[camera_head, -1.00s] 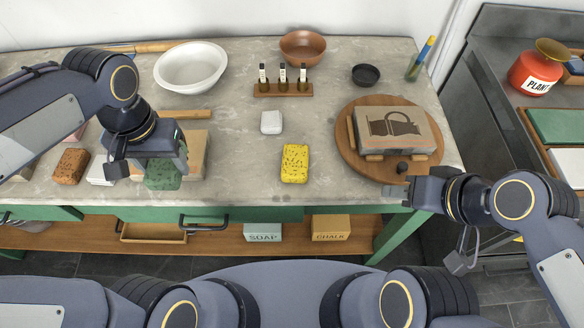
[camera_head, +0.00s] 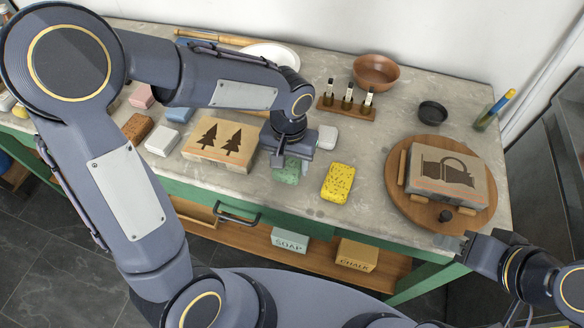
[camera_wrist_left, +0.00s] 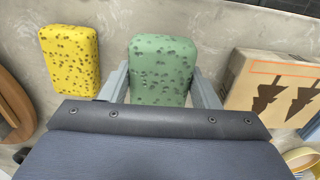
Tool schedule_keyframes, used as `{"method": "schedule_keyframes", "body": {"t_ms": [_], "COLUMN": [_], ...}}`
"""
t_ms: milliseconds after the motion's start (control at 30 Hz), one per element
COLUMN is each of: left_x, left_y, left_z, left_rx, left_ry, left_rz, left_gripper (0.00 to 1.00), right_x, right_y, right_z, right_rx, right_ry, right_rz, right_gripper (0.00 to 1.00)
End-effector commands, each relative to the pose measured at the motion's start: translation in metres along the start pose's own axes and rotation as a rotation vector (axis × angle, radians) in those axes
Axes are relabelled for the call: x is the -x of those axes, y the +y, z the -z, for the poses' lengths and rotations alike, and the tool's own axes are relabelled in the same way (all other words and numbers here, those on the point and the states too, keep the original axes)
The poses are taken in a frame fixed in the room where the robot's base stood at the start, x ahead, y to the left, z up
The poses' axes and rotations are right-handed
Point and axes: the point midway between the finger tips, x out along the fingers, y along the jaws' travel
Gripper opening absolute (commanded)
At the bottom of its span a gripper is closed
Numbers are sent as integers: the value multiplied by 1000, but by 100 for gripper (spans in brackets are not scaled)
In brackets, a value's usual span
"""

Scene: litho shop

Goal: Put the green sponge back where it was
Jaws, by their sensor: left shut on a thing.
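The green sponge (camera_head: 287,172) with dark specks is between the fingers of my left gripper (camera_head: 290,165), just left of the yellow sponge (camera_head: 337,183) and right of the wooden box with tree prints (camera_head: 219,144). The left gripper is shut on it. In the left wrist view the green sponge (camera_wrist_left: 162,70) sits between both fingers, with the yellow sponge (camera_wrist_left: 70,60) apart from it and the tree box (camera_wrist_left: 275,82) on the other side. I cannot tell whether it touches the table. My right gripper (camera_head: 462,246) is by the table's front right edge; its jaw opening is unclear.
A white block (camera_head: 327,137) lies behind the sponges. A round board (camera_head: 397,205) carries a box with a jug print (camera_head: 447,172). Brown sponge (camera_head: 138,128) and white block (camera_head: 162,141) lie left of the tree box. A stamp rack (camera_head: 345,108) stands behind.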

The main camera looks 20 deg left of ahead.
Motion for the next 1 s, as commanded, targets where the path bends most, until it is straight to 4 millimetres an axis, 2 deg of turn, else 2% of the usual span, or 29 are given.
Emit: {"method": "schedule_keyframes", "body": {"t_ms": [100,300,700,733,900,1000], "left_x": [-10,-36,-43,-42,-41,-41], "left_y": [6,5,5,5,5,5], "left_z": [4,4,4,4,4,4], "left_rx": [-2,-1,0,0,0,0], "left_ry": [-4,-2,0,0,0,0], "left_rz": [1,1,0,0,0,0], "left_gripper": [34,34,34,57,77,77], "right_x": [0,-1,-5,-5,-4,-4], "right_y": [0,0,2,2,2,2], "right_z": [0,0,-2,-2,-2,-2], "right_rx": [0,0,0,0,0,0], "right_ry": [0,0,0,0,0,0], "right_rz": [0,0,0,0,0,0], "right_gripper": [36,36,36,36,36,36]}}
